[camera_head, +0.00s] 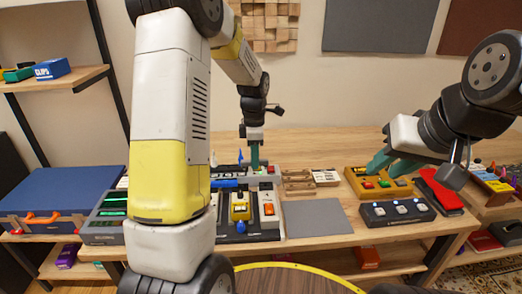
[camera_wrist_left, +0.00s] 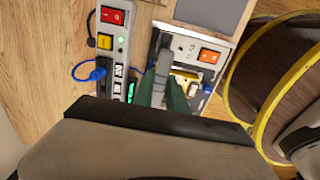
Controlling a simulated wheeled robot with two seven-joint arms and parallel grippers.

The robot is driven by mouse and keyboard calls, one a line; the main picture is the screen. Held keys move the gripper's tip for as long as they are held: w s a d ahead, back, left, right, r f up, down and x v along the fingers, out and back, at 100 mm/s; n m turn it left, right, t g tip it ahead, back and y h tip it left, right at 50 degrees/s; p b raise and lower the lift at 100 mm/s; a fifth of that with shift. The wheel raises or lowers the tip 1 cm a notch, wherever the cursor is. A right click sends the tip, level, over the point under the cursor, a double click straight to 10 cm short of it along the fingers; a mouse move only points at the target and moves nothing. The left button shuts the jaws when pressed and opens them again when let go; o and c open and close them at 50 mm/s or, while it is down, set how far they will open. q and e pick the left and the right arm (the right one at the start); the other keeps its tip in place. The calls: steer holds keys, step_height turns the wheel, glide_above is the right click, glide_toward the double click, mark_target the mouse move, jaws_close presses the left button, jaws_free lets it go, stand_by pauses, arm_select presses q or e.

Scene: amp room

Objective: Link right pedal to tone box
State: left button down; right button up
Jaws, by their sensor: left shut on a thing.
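My left gripper (camera_head: 255,158) has green fingers and points down over the back of the pedal board (camera_head: 262,232). In the left wrist view, its fingers (camera_wrist_left: 167,90) are shut on a narrow grey piece (camera_wrist_left: 164,62), partly hidden by them. A white pedal with an orange switch (camera_wrist_left: 209,55) sits right beside it; it also shows in the head view (camera_head: 268,208). A yellow pedal (camera_head: 240,208) stands to its left. I cannot tell which box is the tone box. My right gripper (camera_head: 385,162) is over a yellow box with coloured buttons (camera_head: 388,189); its finger gap is unclear.
A grey power strip (camera_wrist_left: 109,62) with a blue plug (camera_wrist_left: 98,74) lies beside the board. A grey mat (camera_head: 317,217), a black footswitch (camera_head: 397,212) and a red pedal (camera_head: 440,192) are to the right. A blue case (camera_head: 62,192) is at the left.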

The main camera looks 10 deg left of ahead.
arm_select(q)
step_height(320, 180, down, 6)
stand_by(0.5)
steer(key=shift+f, duration=1.05)
stand_by(2.2)
steer(key=c, duration=1.3)
jaws_free()
steer(key=shift+o, duration=0.5)
steer(key=o, duration=0.3)
steer(key=shift+o, duration=0.2)
steer(key=shift+r, duration=3.5)
